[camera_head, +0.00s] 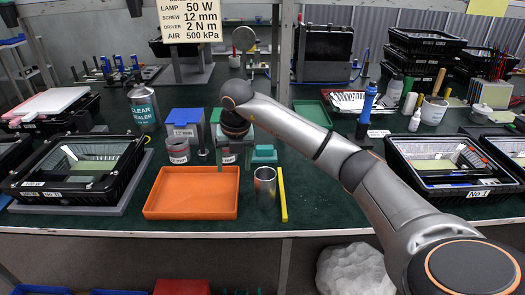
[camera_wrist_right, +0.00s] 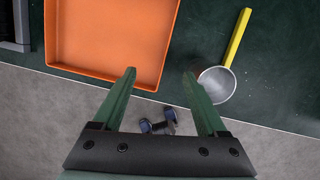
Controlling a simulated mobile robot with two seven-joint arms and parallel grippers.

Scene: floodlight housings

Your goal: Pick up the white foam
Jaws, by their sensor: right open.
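I cannot tell for sure which thing is the white foam. A flat white slab (camera_head: 48,103) lies on a black box at the far left of the table in the head view. A lumpy white mass (camera_head: 352,268) sits below the table. My right gripper (camera_head: 233,160) points down behind the orange tray in the head view. In the right wrist view its two green fingers (camera_wrist_right: 160,73) are apart with nothing between them. The slab is well to the left of this gripper and does not show in the wrist view. My left gripper is not in view.
The orange tray (camera_head: 191,194) stands near the front edge, also in the wrist view (camera_wrist_right: 110,81). A metal cup (camera_head: 265,188) and a yellow bar (camera_head: 283,194) are beside it. Black housings (camera_head: 455,192) stand at both sides. Green tabletop is bare right of the bar.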

